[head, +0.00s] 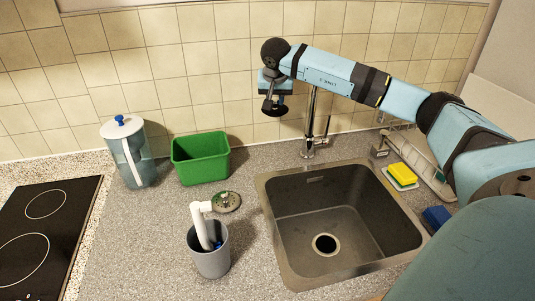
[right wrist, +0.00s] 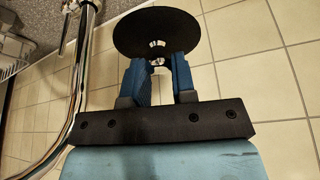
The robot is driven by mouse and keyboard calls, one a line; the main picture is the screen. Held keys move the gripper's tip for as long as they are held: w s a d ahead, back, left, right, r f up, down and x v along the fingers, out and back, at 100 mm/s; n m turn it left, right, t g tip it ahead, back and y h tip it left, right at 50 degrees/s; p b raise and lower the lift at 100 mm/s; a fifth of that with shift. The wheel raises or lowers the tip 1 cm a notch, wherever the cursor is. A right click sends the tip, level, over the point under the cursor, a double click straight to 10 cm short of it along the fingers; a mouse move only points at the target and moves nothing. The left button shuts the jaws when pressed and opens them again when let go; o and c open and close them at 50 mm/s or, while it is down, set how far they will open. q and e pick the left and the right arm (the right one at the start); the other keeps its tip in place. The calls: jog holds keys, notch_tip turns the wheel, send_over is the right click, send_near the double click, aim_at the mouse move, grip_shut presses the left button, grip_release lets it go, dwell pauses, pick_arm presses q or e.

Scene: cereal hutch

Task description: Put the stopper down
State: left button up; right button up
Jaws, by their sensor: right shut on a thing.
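The stopper is a round black disc (head: 274,112), held in the air above the counter by the wall, left of the tap. It also shows in the right wrist view as a wide dark disc (right wrist: 157,30). My right gripper (head: 274,97) is shut on it; the blue fingers (right wrist: 158,62) grip a small knob at the disc's centre. The grey sink (head: 300,245) lies below and to the right, its drain uncovered. My left gripper is not in view.
A grey cup (head: 210,258) holding a white-handled brush, a green bin (head: 201,159) and a jug (head: 130,153) stand left. The tap (head: 310,130) is close right of the gripper. A yellow sponge (head: 403,173) lies right.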

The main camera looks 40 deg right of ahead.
notch_tip(320, 180, down, 14)
jog(key=shift+f+p, duration=0.25)
jog(key=shift+p, duration=0.25)
jog(key=shift+f, duration=2.2)
jog(key=shift+f, duration=0.2)
jog(key=o, duration=0.9)
jog(key=shift+r, duration=0.15)
